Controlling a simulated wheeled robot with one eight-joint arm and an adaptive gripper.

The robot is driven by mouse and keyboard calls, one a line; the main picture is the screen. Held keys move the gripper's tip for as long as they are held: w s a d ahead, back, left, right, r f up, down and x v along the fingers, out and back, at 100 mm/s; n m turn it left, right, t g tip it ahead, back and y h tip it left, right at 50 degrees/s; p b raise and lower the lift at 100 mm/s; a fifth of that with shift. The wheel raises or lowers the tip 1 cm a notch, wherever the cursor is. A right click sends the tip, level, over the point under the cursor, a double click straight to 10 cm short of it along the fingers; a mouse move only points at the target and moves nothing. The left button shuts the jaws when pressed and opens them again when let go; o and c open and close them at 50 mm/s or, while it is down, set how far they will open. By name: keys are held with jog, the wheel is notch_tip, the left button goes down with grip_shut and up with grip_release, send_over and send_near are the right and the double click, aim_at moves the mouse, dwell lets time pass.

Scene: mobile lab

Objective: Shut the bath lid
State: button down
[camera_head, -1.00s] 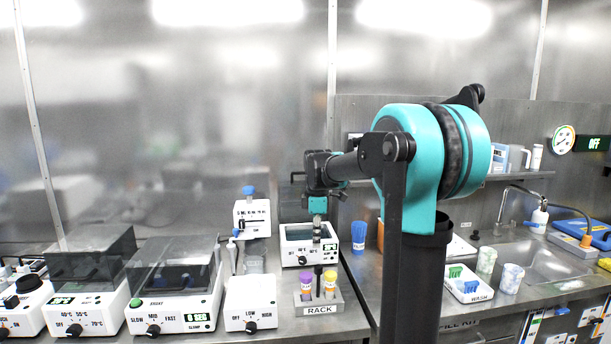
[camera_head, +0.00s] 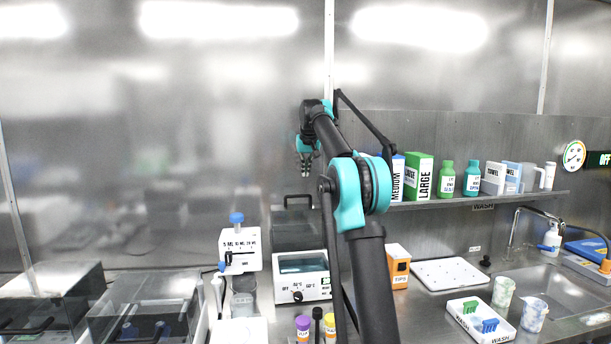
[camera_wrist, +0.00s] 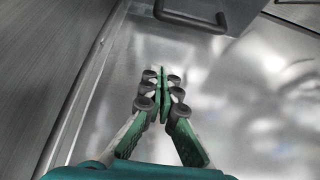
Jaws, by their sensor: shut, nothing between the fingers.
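The bath (camera_head: 302,288) is a white box with a dial and a small display, standing on the bench at the middle of the head view. Its lid (camera_head: 297,232) stands raised at the back, a grey panel with a dark handle (camera_head: 298,199) at its top edge. My gripper (camera_head: 307,172) is up in the air above the lid's handle, fingers pointing down. In the wrist view the shut, empty green fingers (camera_wrist: 161,75) are over a shiny metal surface. A dark handle (camera_wrist: 190,17) shows beyond the fingertips, apart from them; I cannot tell for sure which one it is.
A dispenser with a blue cap (camera_head: 239,247) stands left of the bath. An orange tips box (camera_head: 397,267) stands at its right. Capped tubes (camera_head: 303,327) are in front. A shelf (camera_head: 470,199) with boxes and bottles is on the right. The air around the gripper is clear.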

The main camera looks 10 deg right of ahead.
aim_at(304, 184)
jog(key=x, duration=0.8)
jog(key=shift+s+f, duration=0.1)
jog(key=shift+s, duration=0.9)
jog(key=shift+s+f, duration=0.25)
jog(key=shift+s, duration=0.8)
